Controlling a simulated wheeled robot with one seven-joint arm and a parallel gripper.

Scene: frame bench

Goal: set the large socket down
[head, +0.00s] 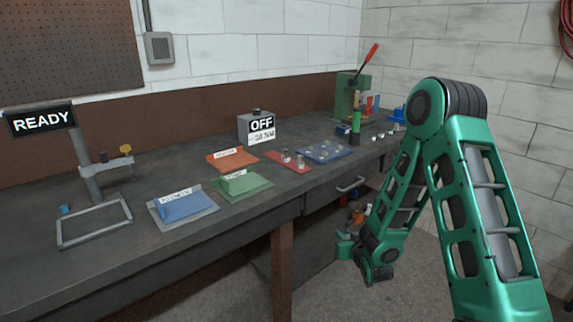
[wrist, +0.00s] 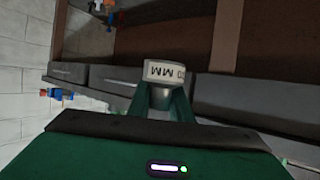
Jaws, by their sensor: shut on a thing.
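My gripper (wrist: 162,108) is shut on the large socket (wrist: 163,92), a grey metal cylinder with a pale band. The band carries dark lettering that reads upside down, ending in "MM"; its number is partly cut off. In the head view my gripper (head: 345,245) hangs in front of the bench, below the level of the bench top. The socket cannot be made out in the head view.
The bench (head: 130,243) holds a blue pad (head: 183,205), a green pad (head: 241,185), an orange pad (head: 232,161), a red mat (head: 287,160) with small metal pieces and a blue tray (head: 328,152). A drawer handle (head: 351,185) juts from the bench front.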

